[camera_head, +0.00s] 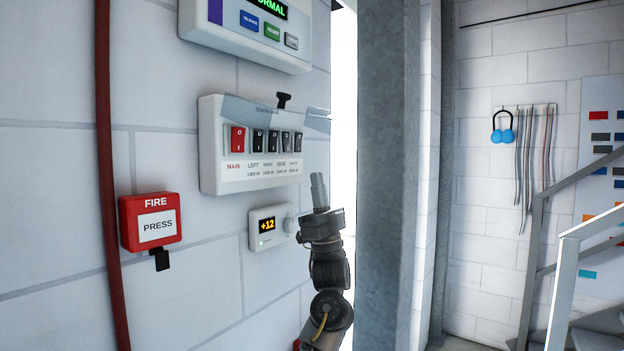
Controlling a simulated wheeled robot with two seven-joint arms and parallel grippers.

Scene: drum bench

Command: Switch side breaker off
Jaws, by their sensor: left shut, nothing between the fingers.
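A white breaker panel (210,150) is on the wall left of centre, with a red MAIN switch (237,140) and several black rocker switches in a row. The label under the fourth switch is small and seems to read SIDE, so this looks like the side breaker (286,142). I cannot tell its on or off position. A clear cover with a black knob (284,100) is along the panel's top edge. My left gripper (319,190) is shut and empty, pointing up, to the right of and below the panel, apart from the switches in the picture. My right gripper is not in view.
A small white display box (256,241) reading +12, with a dial, is below the panel, close to my gripper. A red FIRE box (150,221) and a red pipe (108,180) are at left. A control box (240,42) hangs above. A grey column (386,180) stands at right.

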